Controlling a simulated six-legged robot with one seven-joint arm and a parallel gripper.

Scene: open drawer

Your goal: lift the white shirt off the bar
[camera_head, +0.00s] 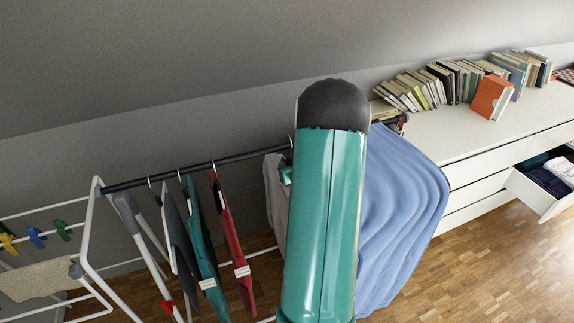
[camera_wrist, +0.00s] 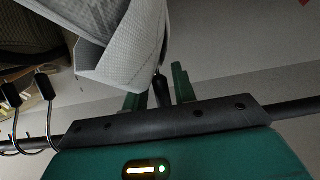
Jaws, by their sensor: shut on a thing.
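The white shirt (camera_wrist: 118,50) hangs large and close in the wrist view, its pale textured cloth at the upper middle. My gripper (camera_wrist: 158,88) has its two green fingers on either side of a dark hanger neck (camera_wrist: 160,90) beside the shirt, and is shut on it. The dark bar (camera_wrist: 288,110) runs across the wrist view behind my gripper's body. In the head view the bar (camera_head: 225,161) slopes up to the right. A pale grey-white garment (camera_head: 274,190) shows there, partly hidden behind my teal arm, which also hides most of my gripper.
Dark grey (camera_head: 180,235), teal (camera_head: 203,245) and red (camera_head: 230,240) garments hang left on the bar. A blue cloth (camera_head: 405,200) drapes to the right of my arm. A white dresser (camera_head: 470,130) carries books; its drawer (camera_head: 535,195) stands open. A white drying rack (camera_head: 92,225) is at left.

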